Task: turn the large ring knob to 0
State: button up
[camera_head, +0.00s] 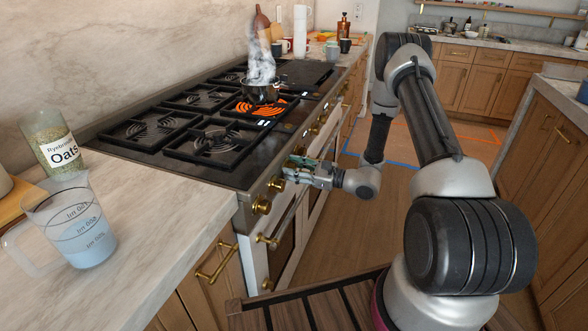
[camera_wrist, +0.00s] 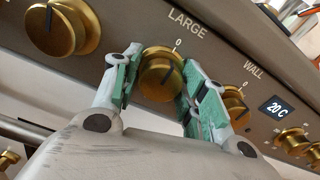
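The large ring knob (camera_wrist: 158,78) is a round brass knob on the dark front panel in the wrist view, below the label "LARGE" and a "0" mark. A short dark line shows on its face, right of the middle; I cannot tell exactly where it points. My gripper (camera_wrist: 162,77) has its green-padded fingers on either side of this knob. I cannot tell whether both pads touch it. In the head view my gripper (camera_head: 287,171) is at the stove's front panel and hides the knob.
Another brass knob (camera_wrist: 62,27) is at the left. A steaming pot (camera_head: 260,91) stands by a glowing orange burner (camera_head: 262,107). A measuring jug (camera_head: 75,225) stands on the counter.

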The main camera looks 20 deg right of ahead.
jog(key=shift+o, duration=0.7)
jog(key=v, duration=1.2)
